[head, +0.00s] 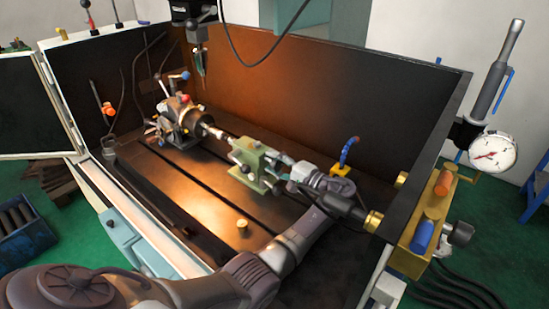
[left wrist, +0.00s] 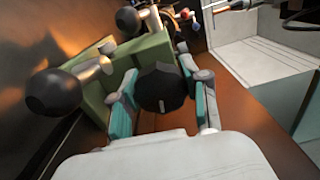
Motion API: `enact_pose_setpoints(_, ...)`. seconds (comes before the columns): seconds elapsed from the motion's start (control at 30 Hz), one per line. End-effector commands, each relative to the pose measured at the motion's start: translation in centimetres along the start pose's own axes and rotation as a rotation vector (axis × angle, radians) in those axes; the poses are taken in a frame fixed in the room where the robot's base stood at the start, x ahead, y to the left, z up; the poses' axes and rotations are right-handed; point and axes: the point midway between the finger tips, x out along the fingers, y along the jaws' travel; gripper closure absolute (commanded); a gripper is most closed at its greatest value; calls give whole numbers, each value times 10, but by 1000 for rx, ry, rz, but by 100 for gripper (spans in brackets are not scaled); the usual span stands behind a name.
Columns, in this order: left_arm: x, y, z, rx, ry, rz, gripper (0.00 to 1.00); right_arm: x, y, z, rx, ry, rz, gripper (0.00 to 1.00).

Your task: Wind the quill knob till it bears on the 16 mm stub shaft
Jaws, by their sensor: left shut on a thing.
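The green tailstock (head: 250,163) stands on the slotted bed. It also shows in the left wrist view (left wrist: 152,50), with black ball-ended levers (left wrist: 52,92). My left gripper (head: 286,180) is at its right end. In the left wrist view its teal fingers (left wrist: 162,100) stand on both sides of the black quill knob (left wrist: 162,86) and are shut on it. In the head view the knob is hidden by the gripper. The stub shaft (head: 213,131) sticks out of the chuck (head: 190,120) toward the tailstock. Whether the quill touches it is too small to tell. My right gripper is not in view.
Dark walls (head: 300,90) enclose the bed. A tool (head: 199,62) hangs above the chuck. A blue hose (head: 349,150) on a yellow block is behind my left wrist. A brass knob (head: 242,226) stands on the front bed. A dial gauge (head: 493,153) is outside at right.

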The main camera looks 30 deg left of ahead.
Motion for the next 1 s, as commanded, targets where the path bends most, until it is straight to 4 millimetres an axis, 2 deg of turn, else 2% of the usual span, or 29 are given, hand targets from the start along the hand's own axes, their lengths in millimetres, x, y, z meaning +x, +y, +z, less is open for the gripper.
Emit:
enact_pose_setpoints(0.1,0,-5,-1,110,3,-3,89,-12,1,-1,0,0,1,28)
enact_pose_setpoints(1.0,0,-4,-1,963,2,-2,89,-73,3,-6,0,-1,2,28)
